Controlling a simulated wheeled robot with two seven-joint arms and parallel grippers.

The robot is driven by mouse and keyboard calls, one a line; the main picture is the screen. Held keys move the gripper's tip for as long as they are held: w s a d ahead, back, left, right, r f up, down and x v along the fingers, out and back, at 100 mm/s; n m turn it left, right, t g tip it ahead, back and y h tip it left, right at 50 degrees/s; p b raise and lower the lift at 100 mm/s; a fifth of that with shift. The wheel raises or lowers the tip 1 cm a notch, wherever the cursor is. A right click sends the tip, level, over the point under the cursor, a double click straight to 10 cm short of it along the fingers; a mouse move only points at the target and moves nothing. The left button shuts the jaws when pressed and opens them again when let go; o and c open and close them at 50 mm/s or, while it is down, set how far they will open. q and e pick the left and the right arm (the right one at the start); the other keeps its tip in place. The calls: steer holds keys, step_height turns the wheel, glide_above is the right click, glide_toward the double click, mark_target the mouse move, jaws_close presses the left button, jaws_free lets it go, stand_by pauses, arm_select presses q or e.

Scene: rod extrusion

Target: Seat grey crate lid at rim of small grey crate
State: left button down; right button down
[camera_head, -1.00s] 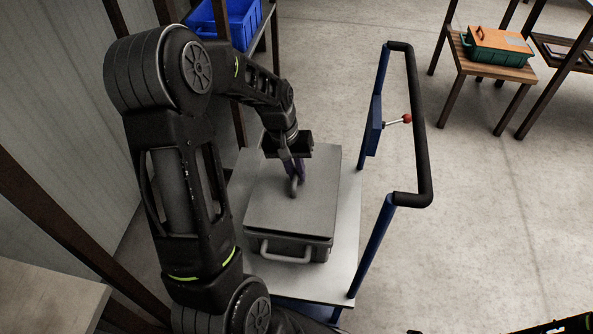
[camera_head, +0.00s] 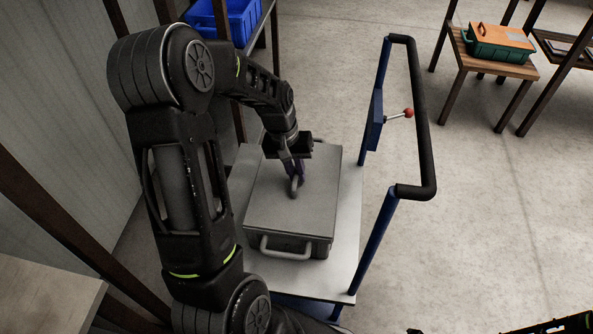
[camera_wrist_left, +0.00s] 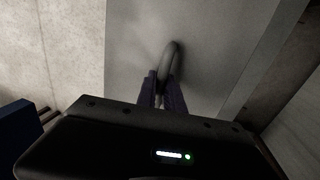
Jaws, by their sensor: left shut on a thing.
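The grey crate lid (camera_head: 312,208) lies flat over the top of the small grey crate (camera_head: 318,247), and its edges look in line with the crate's walls. Whether it sits fully down all round I cannot tell. My left gripper (camera_head: 295,182) is shut on the lid's looped handle, which also shows between the fingers in the left wrist view (camera_wrist_left: 170,62). The crate's front handle (camera_head: 285,250) sticks out toward me. The far side of the lid is partly hidden by my gripper.
The crate stands on a cart's pale top (camera_head: 346,240) with a blue and black push bar (camera_head: 421,120) at its right. A blue bin (camera_head: 243,20) is on a shelf behind. A green crate with an orange lid (camera_head: 500,42) stands on a far table.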

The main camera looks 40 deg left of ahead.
arm_select(q)
steer(key=c, duration=1.4)
jaws_free()
steer(key=r, duration=0.2)
steer(key=a+r+p, duration=0.1)
steer(key=r, duration=0.4)
steer(key=shift+s+a+r, duration=0.15)
steer(key=shift+s+r, duration=0.2)
steer(key=shift+s, duration=0.05)
steer(key=shift+p, duration=0.35)
